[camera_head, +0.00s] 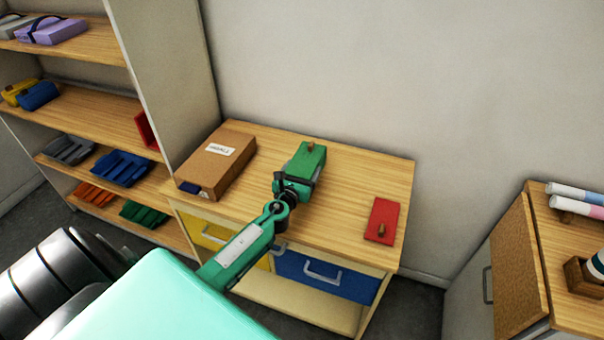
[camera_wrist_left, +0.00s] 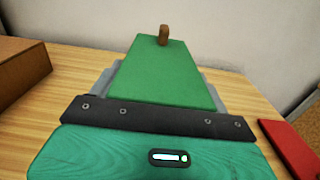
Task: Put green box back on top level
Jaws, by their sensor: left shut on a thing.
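The green box (camera_head: 308,160) is on or just above the wooden top of the drawer table (camera_head: 345,185), near its back edge; I cannot tell whether it touches. It has a small brown knob on top. My left gripper (camera_head: 303,178) is shut on the green box. In the left wrist view the box (camera_wrist_left: 163,75) lies flat ahead, between the grey fingers. The shelf unit's top level (camera_head: 85,48) is at the upper left and holds a purple box (camera_head: 55,31) and a grey box. My right gripper is not in view.
A cardboard box (camera_head: 215,160) sits left of the green box, and a red lid-like box (camera_head: 382,220) sits right. The table has a yellow drawer and a blue drawer (camera_head: 325,272). The lower shelves hold several coloured trays. A cabinet (camera_head: 575,275) stands at the right.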

